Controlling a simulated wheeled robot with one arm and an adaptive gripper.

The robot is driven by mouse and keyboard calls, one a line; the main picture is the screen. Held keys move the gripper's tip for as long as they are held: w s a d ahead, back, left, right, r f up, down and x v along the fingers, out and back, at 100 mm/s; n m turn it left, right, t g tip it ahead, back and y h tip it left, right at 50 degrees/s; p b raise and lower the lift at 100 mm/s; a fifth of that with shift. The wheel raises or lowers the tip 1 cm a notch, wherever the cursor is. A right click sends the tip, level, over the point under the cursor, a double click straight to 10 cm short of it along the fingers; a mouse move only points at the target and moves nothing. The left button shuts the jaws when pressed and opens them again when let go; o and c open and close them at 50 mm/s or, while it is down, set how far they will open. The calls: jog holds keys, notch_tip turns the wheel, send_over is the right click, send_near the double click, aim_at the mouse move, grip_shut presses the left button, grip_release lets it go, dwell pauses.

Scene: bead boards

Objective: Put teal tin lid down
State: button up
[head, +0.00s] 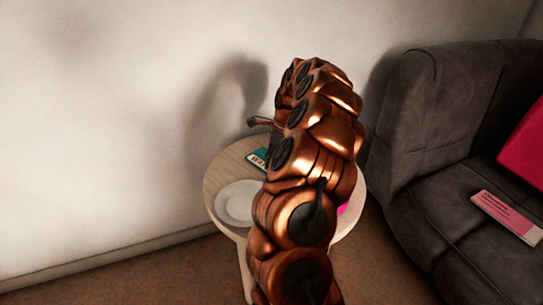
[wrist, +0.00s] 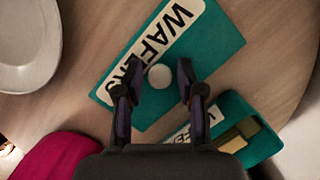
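The teal tin lid (wrist: 208,40) lies on the wooden table, with a white "WAFERS" label and a round pale knob (wrist: 159,77). My gripper (wrist: 158,70) is open over the lid, with one finger on each side of the knob and a gap visible on both sides. The teal tin (wrist: 262,143) is beside the lid at lower right in the wrist view, open on top with brownish contents showing, partly hidden by my gripper. In the head view, a teal piece with a white label (head: 259,158) shows on the table; my arm hides the rest.
The round wooden table (head: 222,172) also holds a white plate (head: 236,203) and a magenta item (wrist: 60,155), mostly hidden. A wall stands behind. A dark sofa (head: 430,110) at right holds a pink book (head: 507,216) and a red cushion (head: 525,150).

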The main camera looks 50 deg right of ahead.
jog(key=shift+o, duration=0.6)
jog(key=shift+r, duration=0.1)
jog(key=p+v, duration=0.2)
jog(key=v, duration=1)
jog(key=a+r+n+g+y, duration=0.15)
jog(key=a+n, duration=0.35)
jog(key=a, duration=0.6)
jog(key=a+r+n+h, duration=0.1)
jog(key=a+r+n, duration=0.3)
jog(key=a, duration=0.7)
jog(key=s+a+f+n+g, duration=0.2)
jog(key=s+a+n, duration=0.65)
jog(key=a, duration=0.35)
jog(key=s+a+f+n, duration=0.2)
jog(key=s+n, duration=0.1)
jog(key=s, duration=0.4)
jog(key=s+a+f+n+g+h, duration=0.1)
jog(key=s+f+n, duration=0.1)
jog(key=s, duration=0.5)
jog(key=s+a+f+n+g+h, duration=0.1)
jog(key=s+a+n, duration=0.1)
jog(key=s+n, duration=0.3)
jog(key=shift+s+a+f, duration=0.4)
jog(key=shift+s, duration=0.5)
